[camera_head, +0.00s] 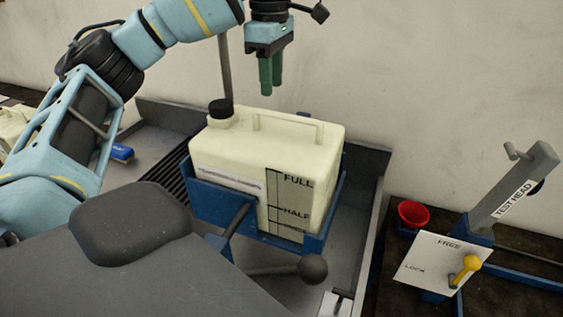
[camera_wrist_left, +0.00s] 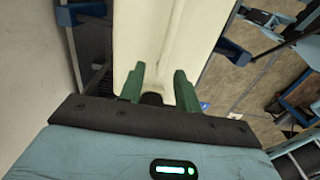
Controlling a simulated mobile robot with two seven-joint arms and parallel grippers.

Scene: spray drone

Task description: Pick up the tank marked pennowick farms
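A cream tank (camera_head: 268,148) with a black cap (camera_head: 221,109) and a moulded top handle (camera_head: 287,124) sits upright in a blue cradle (camera_head: 212,203). Its front has a strip with FULL and HALF marks. A printed label (camera_head: 231,181) at its lower left is too small to read. My left gripper (camera_head: 271,86) points down above the tank's top, near the handle, with nothing between its green fingers. In the left wrist view the fingers (camera_wrist_left: 159,88) stand apart, with the tank (camera_wrist_left: 150,35) beyond them. My right gripper is not in view.
A tray with raised grey walls (camera_head: 375,180) surrounds the cradle. A lever with a black knob (camera_head: 313,268) stands in front of it. To the right are a red funnel (camera_head: 413,213), a FREE/LOCK plate (camera_head: 425,262) with a yellow handle, and a TEST HEAD post (camera_head: 515,190). A wall rises behind.

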